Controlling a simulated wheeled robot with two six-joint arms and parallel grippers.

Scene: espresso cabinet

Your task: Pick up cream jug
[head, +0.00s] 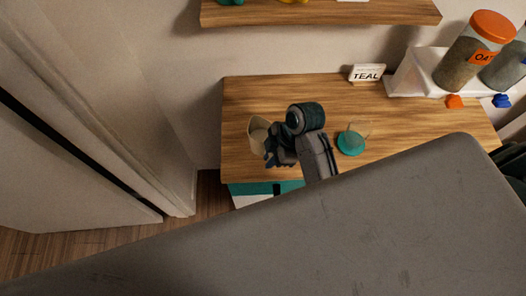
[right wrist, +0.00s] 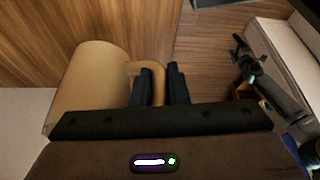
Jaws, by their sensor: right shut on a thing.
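The cream jug (head: 258,132) stands near the left end of the wooden cabinet top (head: 240,98). In the right wrist view the jug (right wrist: 92,85) fills the left side, with its handle (right wrist: 150,68) toward my gripper. My right gripper (head: 270,158) is at the jug's right side in the head view. In the right wrist view its two dark fingers (right wrist: 160,84) are shut on the handle. Whether the jug's base touches the wood is hidden. A dark, jointed arm end that looks like my left gripper (right wrist: 243,58) shows at the right of that view; its jaw state is unclear.
A teal round piece with thin uprights (head: 351,142) stands right of my right gripper. A TEAL sign (head: 367,74) stands at the back. A white rack (head: 408,76) holds jars, with orange (head: 454,101) and blue (head: 501,101) pieces in front. A shelf (head: 320,13) hangs above.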

